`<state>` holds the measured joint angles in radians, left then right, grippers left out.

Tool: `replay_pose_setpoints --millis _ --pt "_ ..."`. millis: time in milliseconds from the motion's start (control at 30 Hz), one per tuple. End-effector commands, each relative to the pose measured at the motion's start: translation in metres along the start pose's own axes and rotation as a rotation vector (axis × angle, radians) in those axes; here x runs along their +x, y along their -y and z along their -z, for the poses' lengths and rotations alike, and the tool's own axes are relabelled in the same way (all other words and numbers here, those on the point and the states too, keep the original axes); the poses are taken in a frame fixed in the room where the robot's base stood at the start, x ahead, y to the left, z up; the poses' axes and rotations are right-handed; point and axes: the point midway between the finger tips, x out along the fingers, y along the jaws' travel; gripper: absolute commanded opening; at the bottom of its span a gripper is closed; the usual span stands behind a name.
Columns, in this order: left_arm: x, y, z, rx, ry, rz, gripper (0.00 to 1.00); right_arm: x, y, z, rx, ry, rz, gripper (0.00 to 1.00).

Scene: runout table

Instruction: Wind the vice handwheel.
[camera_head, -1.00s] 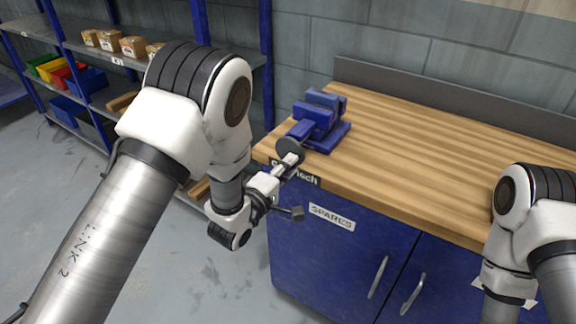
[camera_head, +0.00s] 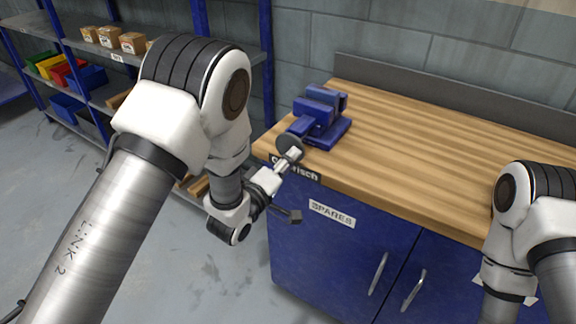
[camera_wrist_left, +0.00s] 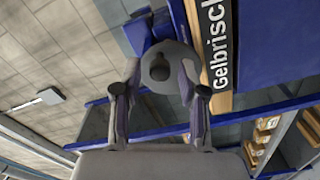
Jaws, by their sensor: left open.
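The blue vice (camera_head: 318,116) stands on the left end of the wooden workbench. Its dark grey round handwheel (camera_head: 290,148) faces the bench's left front edge. In the left wrist view the handwheel (camera_wrist_left: 170,66) is face-on, with a darker knob near its middle. My left gripper (camera_head: 294,155) is at the handwheel. In the left wrist view the fingers of my left gripper (camera_wrist_left: 160,92) are spread, one on each side of the wheel's lower part. I cannot tell whether they touch it. My right arm shows at the right of the head view, but its gripper is out of view.
The workbench top (camera_head: 430,150) is clear to the right of the vice. Blue cabinet doors (camera_head: 330,250) with handles and a SPARES label are below it. A blue shelf rack (camera_head: 110,62) with boxes and bins stands at the back left.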

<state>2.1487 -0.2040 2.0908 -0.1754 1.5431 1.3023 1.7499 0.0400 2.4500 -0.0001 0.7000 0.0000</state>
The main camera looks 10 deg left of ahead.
Motion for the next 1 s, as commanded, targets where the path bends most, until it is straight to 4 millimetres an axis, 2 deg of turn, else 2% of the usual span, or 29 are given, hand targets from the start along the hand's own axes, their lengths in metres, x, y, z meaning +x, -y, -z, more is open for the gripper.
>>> replay_pose_setpoints --millis 33,233,433,633,833,1000 --pt "0.000 0.003 -0.002 0.074 0.000 0.000 0.42 0.007 0.000 0.000 0.000 0.000 0.000 0.40" --pt "0.000 0.002 -0.001 0.253 0.000 -0.001 0.42 0.014 0.000 0.000 0.000 0.000 0.000 0.40" --pt "0.000 0.004 -0.001 0.663 0.000 -0.001 0.42 0.036 0.000 0.000 0.000 0.000 0.000 0.40" --pt "0.000 0.003 -0.001 0.855 0.000 0.000 0.42 0.044 0.000 0.000 0.000 -0.001 0.000 0.40" --pt "0.000 0.004 -0.002 1.268 -0.002 -0.002 0.42 0.071 -0.001 0.000 0.000 0.000 0.000 0.40" --pt "0.000 0.002 -0.001 1.423 0.000 0.000 0.42 0.078 -0.001 0.000 0.000 0.000 0.000 0.40"
